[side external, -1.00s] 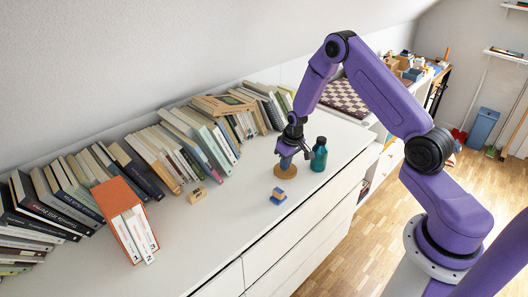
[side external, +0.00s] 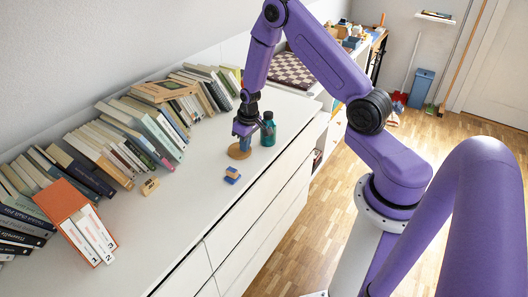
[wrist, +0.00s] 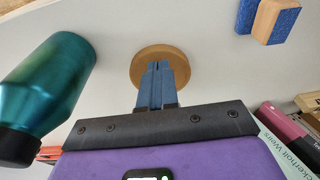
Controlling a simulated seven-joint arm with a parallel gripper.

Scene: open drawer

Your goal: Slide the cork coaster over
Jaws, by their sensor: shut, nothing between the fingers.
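The cork coaster (side external: 238,154) is a round tan disc lying flat on the white cabinet top. My gripper (side external: 244,147) is over it, pointing down, with its blue fingers shut and nothing between them. In the wrist view the closed fingertips (wrist: 158,66) overlap the middle of the coaster (wrist: 157,52) and hide its near part. The tips are at or very close to its top face; I cannot tell whether they touch.
A teal bottle (side external: 268,129) stands close to the right of the coaster. A blue-and-wood sponge-like block (side external: 232,175) lies toward the front edge.

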